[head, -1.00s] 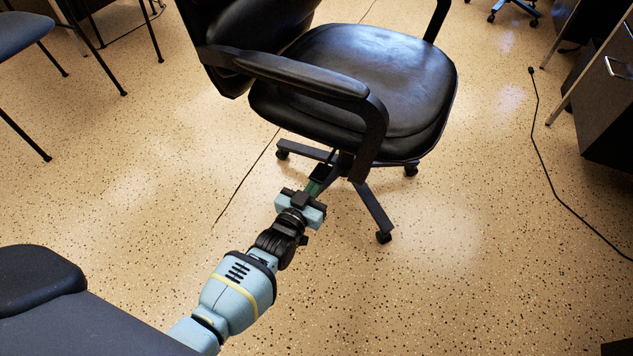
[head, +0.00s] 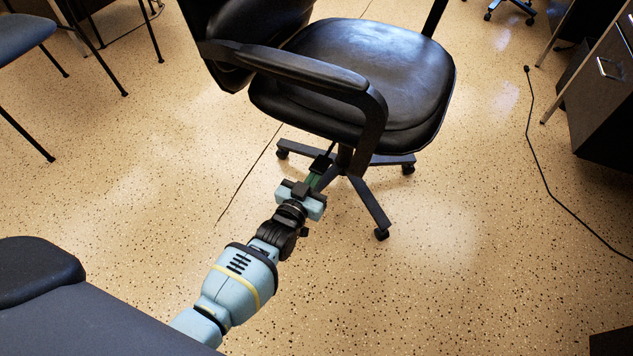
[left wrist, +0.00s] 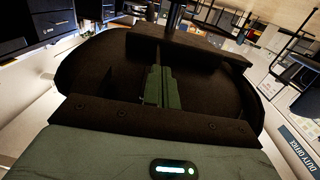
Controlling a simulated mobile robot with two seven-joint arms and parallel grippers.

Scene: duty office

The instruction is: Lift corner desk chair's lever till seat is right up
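The black corner desk chair (head: 375,75) stands in the middle of the head view, its seat level above a star base (head: 370,203) on casters. My left gripper (head: 318,176) reaches in low from the front left, below the seat's left side, beside the gas column (head: 344,160). In the left wrist view its green fingers (left wrist: 159,86) are close together under the dark seat. A thin dark lever (left wrist: 157,58) runs from between their tips; its end is hidden by the fingers. My right gripper is not in view.
A blue-grey chair (head: 25,38) stands at the upper left. A dark drawer cabinet (head: 605,110) stands at the right, with a black cable (head: 545,165) lying on the floor before it.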

